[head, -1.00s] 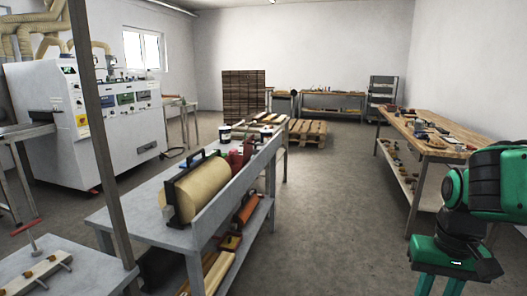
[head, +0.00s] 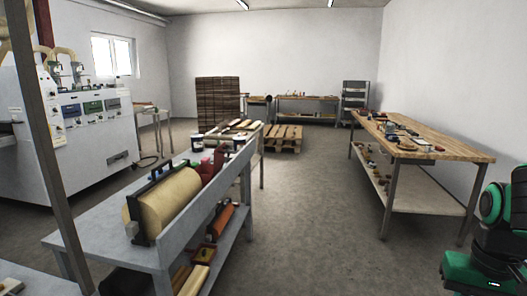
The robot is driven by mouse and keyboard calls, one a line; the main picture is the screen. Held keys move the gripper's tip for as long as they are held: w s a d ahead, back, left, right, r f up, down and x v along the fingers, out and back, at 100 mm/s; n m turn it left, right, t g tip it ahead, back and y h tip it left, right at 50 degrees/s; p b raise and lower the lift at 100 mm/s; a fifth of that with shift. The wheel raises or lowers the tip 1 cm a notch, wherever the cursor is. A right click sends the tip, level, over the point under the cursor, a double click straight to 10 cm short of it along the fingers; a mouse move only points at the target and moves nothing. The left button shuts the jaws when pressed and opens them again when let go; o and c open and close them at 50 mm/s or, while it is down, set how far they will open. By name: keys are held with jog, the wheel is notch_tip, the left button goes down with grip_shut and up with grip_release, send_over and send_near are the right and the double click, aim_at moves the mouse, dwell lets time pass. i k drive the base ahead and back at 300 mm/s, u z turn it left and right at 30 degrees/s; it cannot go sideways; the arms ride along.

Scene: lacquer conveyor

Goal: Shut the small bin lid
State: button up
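I cannot make out a small bin with a lid in the head view. My gripper (head: 482,274) is at the lower right corner, with a green body and a dark wrist. Its fingers are cut off by the bottom edge, so their opening is hidden. It hangs over bare floor, apart from the benches.
A grey bench (head: 95,232) at left carries a large tan roll (head: 163,205), with more rolls on its lower shelf. A wooden workbench (head: 455,150) with small tools stands right. A pallet (head: 283,138) lies at the back. Concrete floor (head: 320,215) between the benches is clear.

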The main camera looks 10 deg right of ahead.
aim_at(219, 153)
jog(key=z, duration=0.35)
jog(key=i, duration=1.3)
jog(key=u, duration=0.4)
